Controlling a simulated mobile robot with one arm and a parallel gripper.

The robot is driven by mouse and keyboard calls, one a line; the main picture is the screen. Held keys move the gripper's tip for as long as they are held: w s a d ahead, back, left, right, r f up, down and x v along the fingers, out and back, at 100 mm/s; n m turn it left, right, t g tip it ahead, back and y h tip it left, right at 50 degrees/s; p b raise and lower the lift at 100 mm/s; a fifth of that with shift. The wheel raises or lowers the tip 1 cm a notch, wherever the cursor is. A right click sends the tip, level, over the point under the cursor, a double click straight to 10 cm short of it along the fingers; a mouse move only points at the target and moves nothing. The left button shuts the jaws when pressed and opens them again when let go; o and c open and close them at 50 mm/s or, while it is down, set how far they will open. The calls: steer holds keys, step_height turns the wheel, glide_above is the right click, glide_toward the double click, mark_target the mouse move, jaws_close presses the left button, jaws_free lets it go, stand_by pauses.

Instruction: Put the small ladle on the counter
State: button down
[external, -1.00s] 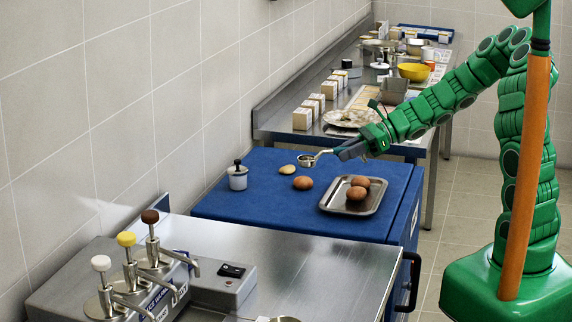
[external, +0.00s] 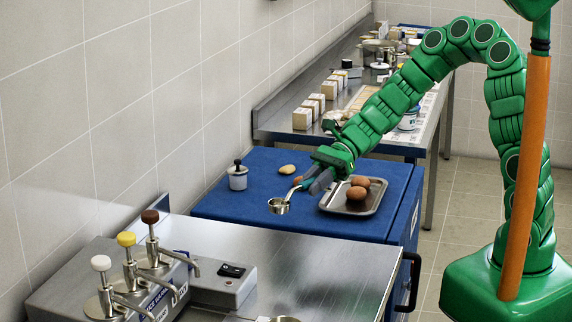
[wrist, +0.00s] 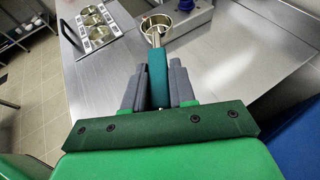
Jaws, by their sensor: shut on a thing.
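The small ladle (external: 279,206) has a round steel cup and a thin handle. My gripper (external: 305,184) is shut on its handle and holds it in the air, in the external view in front of the blue-topped unit near the edge of the steel counter (external: 325,260). In the wrist view my gripper (wrist: 158,72) has its grey fingers on both sides of the ladle's teal handle (wrist: 158,82). The ladle's cup (wrist: 157,27) points away from me, over the steel counter (wrist: 225,75). The far end of the handle is hidden by my gripper.
A metal tray (external: 333,205) with brown eggs (external: 357,193) sits on the blue top (external: 215,205), with a lidded white jar (external: 238,177). Pump dispensers (external: 130,285) stand at the counter's left. The counter's middle is clear.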

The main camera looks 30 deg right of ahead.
steer(key=shift+s+a+g, duration=0.5)
steer(key=shift+s+a, duration=0.2)
steer(key=shift+s, duration=0.3)
glide_above(254, 243)
steer(key=s, duration=0.1)
steer(key=shift+n, duration=0.3)
steer(key=f, duration=0.5)
steer(key=d+f, duration=0.1)
steer(key=f, duration=0.2)
steer(key=shift+f, duration=0.15)
steer(key=shift+w+a+f, duration=0.4)
steer(key=shift+a+f, duration=0.15)
steer(key=shift+f, duration=1.75)
steer(key=shift+f, duration=0.1)
steer(key=c, duration=0.9)
jaws_free()
